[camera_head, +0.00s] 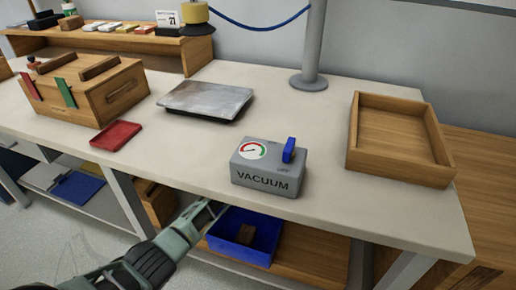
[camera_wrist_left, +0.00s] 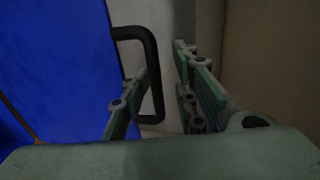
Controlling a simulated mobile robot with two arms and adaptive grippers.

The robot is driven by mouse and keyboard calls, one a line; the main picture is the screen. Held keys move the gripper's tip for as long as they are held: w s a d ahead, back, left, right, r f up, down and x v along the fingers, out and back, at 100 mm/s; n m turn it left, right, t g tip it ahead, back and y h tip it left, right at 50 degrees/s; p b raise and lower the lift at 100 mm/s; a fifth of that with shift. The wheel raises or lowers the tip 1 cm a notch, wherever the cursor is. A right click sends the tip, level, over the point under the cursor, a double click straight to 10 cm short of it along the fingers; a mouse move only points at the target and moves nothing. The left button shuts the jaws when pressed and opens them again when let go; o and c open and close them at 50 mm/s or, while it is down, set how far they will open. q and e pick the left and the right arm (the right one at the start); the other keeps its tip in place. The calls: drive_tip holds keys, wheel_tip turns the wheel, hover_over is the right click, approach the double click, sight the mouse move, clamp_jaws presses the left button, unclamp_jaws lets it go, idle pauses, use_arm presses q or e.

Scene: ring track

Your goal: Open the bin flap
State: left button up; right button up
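In the left wrist view a flat blue panel (camera_wrist_left: 65,65) fills the left side, with a black bar handle (camera_wrist_left: 153,60) standing out from its right edge. My left gripper (camera_wrist_left: 160,95) is open, and the handle's upright bar shows between its two fingers. I cannot tell how far in the handle sits or whether a finger touches it. In the head view my left gripper (camera_head: 208,212) is under the table's front edge, beside an open blue bin (camera_head: 228,246) with a brown block (camera_head: 246,234) in it. No separate flap can be made out there. My right gripper is not in view.
The table (camera_head: 330,205) above carries a grey vacuum box (camera_head: 266,180), a metal plate (camera_head: 206,100), a red tray (camera_head: 116,135), a wooden box (camera_head: 118,92) and a wooden tray (camera_head: 440,165). Its front edge overhangs my left gripper. A table leg (camera_head: 132,205) stands left of the gripper.

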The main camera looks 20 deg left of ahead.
use_arm(q)
drive_tip(key=shift+s+f, duration=0.1)
drive_tip(key=shift+s+a, duration=0.1)
drive_tip(key=shift+s, duration=0.4)
drive_tip(key=v, duration=1.1)
drive_tip(key=shift+r, duration=0.2)
drive_tip(key=shift+w, duration=0.1)
drive_tip(key=shift+c, duration=0.5)
